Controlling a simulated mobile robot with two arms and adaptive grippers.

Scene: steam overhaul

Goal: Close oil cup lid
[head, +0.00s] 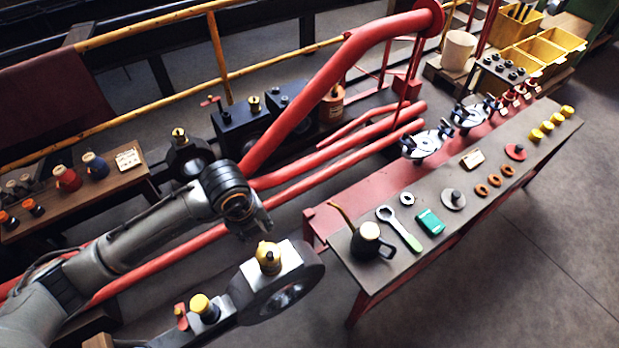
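A brass oil cup (268,260) stands on the pale top of the big rod end (308,268), low in the middle of the head view. Its lid is too small to tell open from closed. My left arm comes in from the left, and my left gripper (258,226) hangs just above and left of this cup, apart from it. Its fingers are dark and foreshortened, so their opening is unclear. Other brass cups stand on black blocks behind, at the left (179,134) and in the middle (254,104). My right gripper is not in view.
A yellow-capped fitting (202,306) and a red one (181,316) sit left on the rod. Red pipes (330,95) run behind my gripper. A workbench (480,215) at right carries an oil can (370,241), wrench (400,230) and several small parts.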

